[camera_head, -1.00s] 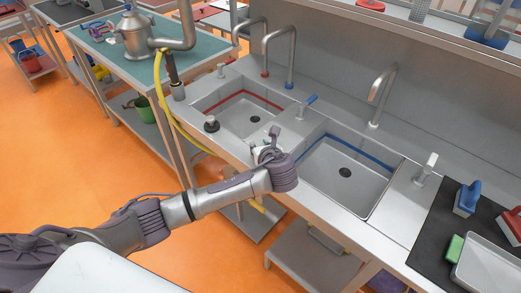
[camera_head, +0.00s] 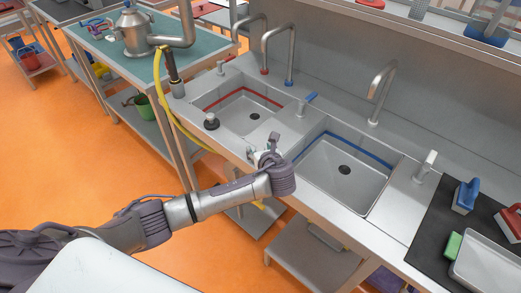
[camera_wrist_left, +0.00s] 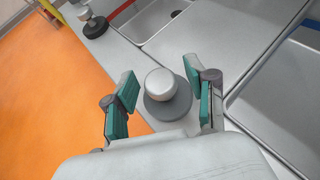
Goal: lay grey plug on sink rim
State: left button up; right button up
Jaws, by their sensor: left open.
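The grey plug (camera_wrist_left: 167,95), a round grey base with a pale knob, sits upright on the sink rim (camera_wrist_left: 215,35) in the left wrist view. My left gripper (camera_wrist_left: 167,88) is open, with one green-padded finger on each side of the plug and a gap at each side. In the head view my left gripper (camera_head: 262,153) is over the front rim between the two basins, and it largely hides the plug there. My right gripper is not in view.
A second plug with a black base (camera_head: 211,122) stands on the rim by the red-lined basin (camera_head: 245,112). The blue-lined basin (camera_head: 345,170) lies to the right. A yellow hose (camera_head: 165,105) hangs at the left. Taps stand behind the basins.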

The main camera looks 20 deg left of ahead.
pick_arm(q)
jog(key=shift+r, duration=0.15)
jog(key=v, duration=1.2)
jog(key=shift+b, duration=0.45)
